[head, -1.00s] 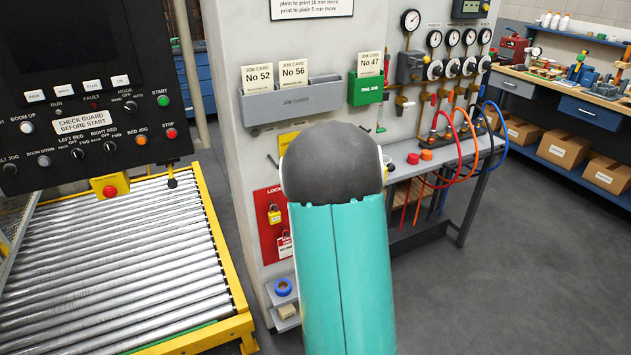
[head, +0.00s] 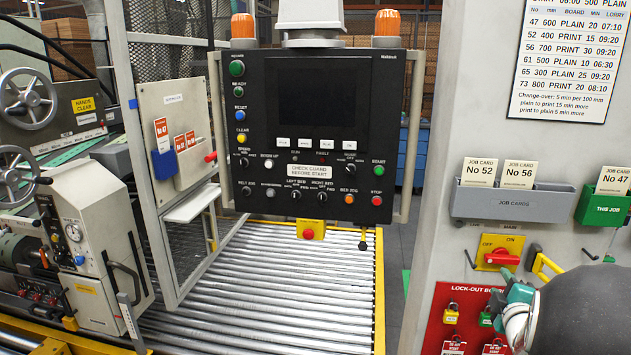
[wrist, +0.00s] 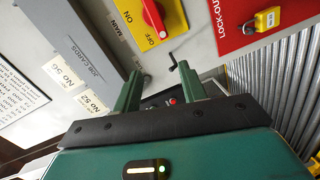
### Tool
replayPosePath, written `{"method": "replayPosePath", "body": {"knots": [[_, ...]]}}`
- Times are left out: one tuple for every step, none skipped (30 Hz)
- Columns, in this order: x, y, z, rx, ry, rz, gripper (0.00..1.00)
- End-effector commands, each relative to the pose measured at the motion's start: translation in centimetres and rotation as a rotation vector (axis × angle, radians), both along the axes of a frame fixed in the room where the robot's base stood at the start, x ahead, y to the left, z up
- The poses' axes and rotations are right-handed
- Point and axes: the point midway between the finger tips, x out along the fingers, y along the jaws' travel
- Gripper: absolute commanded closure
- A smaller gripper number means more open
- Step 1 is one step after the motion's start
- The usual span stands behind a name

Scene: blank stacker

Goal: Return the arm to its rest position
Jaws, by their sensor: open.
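My gripper (wrist: 160,84) shows in the wrist view, its two green fingers apart with nothing between them. It points toward the grey cabinet front, near the yellow main switch plate (wrist: 138,22) with its red handle. In the head view, part of my arm, with a big dark rounded joint (head: 590,312), fills the lower right corner in front of the lock-out board (head: 440,322). My fingertips cannot be made out in the head view. Whether they touch the cabinet cannot be told.
The job cards holder (head: 505,205) and green holder (head: 603,208) are on the cabinet beside my arm. The black control panel (head: 250,205) stands over the roller bed (head: 270,285). A machine with handwheels (head: 28,98) is at left. A bare floor strip lies between roller bed and cabinet.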

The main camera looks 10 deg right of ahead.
Motion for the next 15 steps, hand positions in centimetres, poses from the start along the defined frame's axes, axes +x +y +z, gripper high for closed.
{"method": "replayPosePath", "body": {"knots": [[0.1, 1.7, 1.4, 0.072, 0.001, -0.015, 0.58], [0.1, 2.5, 1.8, 0.121, 0.009, -0.03, 0.58], [-0.1, 3.8, 2.3, 0.191, 0.021, -0.047, 0.58], [-0.3, 4.8, 2.7, 0.241, 0.03, -0.061, 0.58], [-0.5, 5.8, 3.1, 0.291, 0.039, -0.074, 0.58], [-0.9, 7.2, 3.5, 0.359, 0.054, -0.092, 0.58], [-1.2, 8.2, 3.8, 0.408, 0.066, -0.105, 0.58], [-1.6, 9.4, 4.1, 0.458, 0.078, -0.116, 0.58], [-2.3, 10.9, 4.3, 0.524, 0.096, -0.135, 0.58], [-2.8, 12.1, 4.5, 0.572, 0.112, -0.147, 0.58], [-3.4, 13.2, 4.7, 0.62, 0.126, -0.159, 0.58], [-4.3, 14.9, 4.9, 0.682, 0.149, -0.178, 0.58], [-5.0, 16.1, 5.0, 0.729, 0.167, -0.191, 0.58], [-5.8, 17.3, 5.1, 0.773, 0.185, -0.204, 0.58], [-6.9, 19.0, 5.2, 0.832, 0.213, -0.223, 0.58]]}}
